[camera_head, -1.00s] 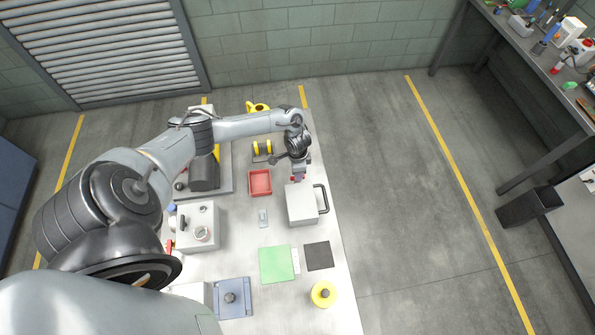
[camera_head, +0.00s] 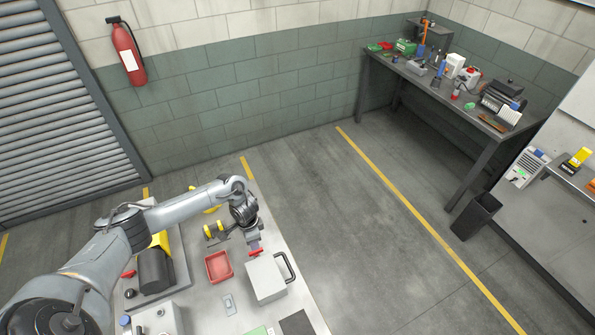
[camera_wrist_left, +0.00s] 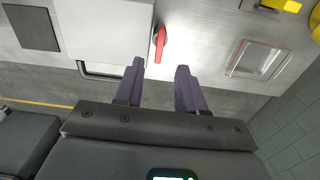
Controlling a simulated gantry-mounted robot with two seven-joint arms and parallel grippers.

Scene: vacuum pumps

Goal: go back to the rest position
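My left gripper (camera_head: 255,246) hangs over the far side of the bench, beside the white box (camera_head: 265,279) with a black handle. In the left wrist view its two purple fingers (camera_wrist_left: 160,68) stand apart with nothing between them. A red lever-like part (camera_wrist_left: 160,44) shows just beyond the fingertips, beside the white box (camera_wrist_left: 110,30). It also shows as a red bit under the gripper in the head view (camera_head: 256,252). Whether the fingers touch it cannot be told, but they do not enclose it. My right gripper is in neither view.
A red tray (camera_head: 219,266), a small grey plate (camera_head: 229,304) and a black motor-like unit (camera_head: 156,270) are on the metal bench (camera_head: 205,306). Yellow parts (camera_head: 214,231) stand behind. The floor (camera_head: 350,240) right of the bench is clear up to a dark bin (camera_head: 476,215) and a workbench (camera_head: 470,110).

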